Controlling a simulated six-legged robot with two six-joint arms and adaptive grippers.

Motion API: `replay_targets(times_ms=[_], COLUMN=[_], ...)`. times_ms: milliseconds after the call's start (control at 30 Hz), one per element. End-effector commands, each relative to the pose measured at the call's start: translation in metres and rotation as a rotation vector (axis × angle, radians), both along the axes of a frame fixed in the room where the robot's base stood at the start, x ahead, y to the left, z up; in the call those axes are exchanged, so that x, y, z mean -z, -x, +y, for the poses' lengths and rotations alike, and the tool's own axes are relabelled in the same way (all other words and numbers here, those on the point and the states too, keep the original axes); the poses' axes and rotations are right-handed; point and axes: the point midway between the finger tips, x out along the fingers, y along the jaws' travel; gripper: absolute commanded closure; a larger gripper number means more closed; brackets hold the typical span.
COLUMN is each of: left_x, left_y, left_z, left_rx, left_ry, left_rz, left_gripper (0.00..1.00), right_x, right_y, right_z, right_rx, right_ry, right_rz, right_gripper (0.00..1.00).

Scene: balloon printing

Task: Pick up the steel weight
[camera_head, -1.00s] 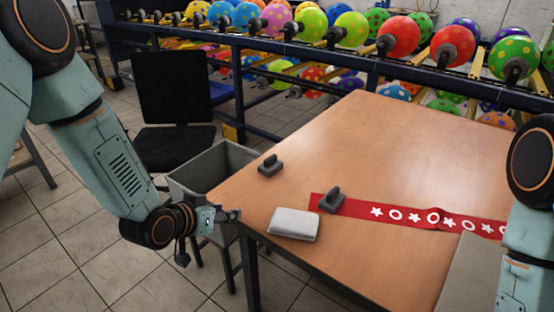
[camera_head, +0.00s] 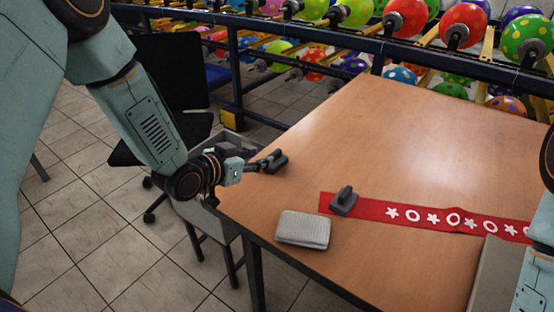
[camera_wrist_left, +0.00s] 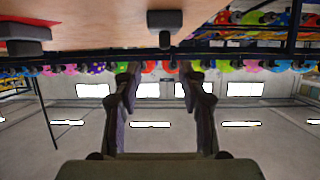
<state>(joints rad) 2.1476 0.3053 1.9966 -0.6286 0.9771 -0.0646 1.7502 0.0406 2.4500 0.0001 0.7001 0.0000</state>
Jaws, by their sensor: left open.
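Two dark grey weights with upright grips are on the wooden table (camera_head: 420,130). One steel weight (camera_head: 279,161) stands near the table's left edge; the other weight (camera_head: 343,204) stands on the red banner (camera_head: 380,208). My left gripper (camera_head: 262,164) is beside the first weight, on its left, with its fingers partly overlapping it in the head view. In the left wrist view the gripper (camera_wrist_left: 160,105) has its fingers apart with nothing between them. The near weight (camera_wrist_left: 165,21) shows beyond the fingers, and the banner weight (camera_wrist_left: 22,32) is at the upper left.
A folded grey cloth (camera_head: 303,230) lies near the table's front edge. A grey bin (camera_head: 232,140) and a black chair (camera_head: 170,75) stand left of the table. Balloon racks (camera_head: 350,35) line the back. The table's middle is clear.

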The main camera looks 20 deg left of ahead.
Motion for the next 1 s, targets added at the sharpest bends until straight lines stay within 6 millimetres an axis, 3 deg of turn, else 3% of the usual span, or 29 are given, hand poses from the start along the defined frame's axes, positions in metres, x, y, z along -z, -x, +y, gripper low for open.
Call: replay_targets(times_ms=[400, 733, 1000], left_x=[0.023, 0.024, 0.024], left_y=[-0.050, -0.059, -0.059], left_z=[-0.016, -0.018, -0.017], left_rx=[0.003, 0.002, 0.002], left_ry=[0.000, 0.002, 0.002], left_rz=[0.001, 0.002, 0.002], left_gripper=[0.58, 0.58, 0.81], right_x=[0.021, 0.021, 0.021], right_y=[0.000, 0.000, 0.000], right_z=[0.000, 0.000, 0.000], right_rx=[-0.001, -0.001, -0.001], right_ry=[0.000, 0.000, 0.000], right_rz=[0.001, 0.001, 0.000], right_gripper=[0.60, 0.60, 0.60])
